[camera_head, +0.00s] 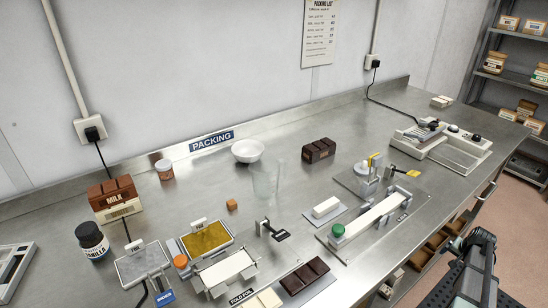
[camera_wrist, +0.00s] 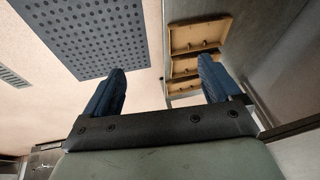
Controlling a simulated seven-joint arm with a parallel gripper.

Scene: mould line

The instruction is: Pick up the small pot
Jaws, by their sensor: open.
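The wrist view shows the floor and the bench's underside shelves, not the pot. Part of my arm is at the lower right of the head view, far from the pot.
A white bowl (camera_head: 247,151), a clear beaker (camera_head: 265,180), a MILK chocolate block (camera_head: 115,197) and a vanilla bottle (camera_head: 92,241) stand around the pot. Wooden trays (camera_wrist: 198,35) sit under the bench. Bench surface right around the pot is clear.

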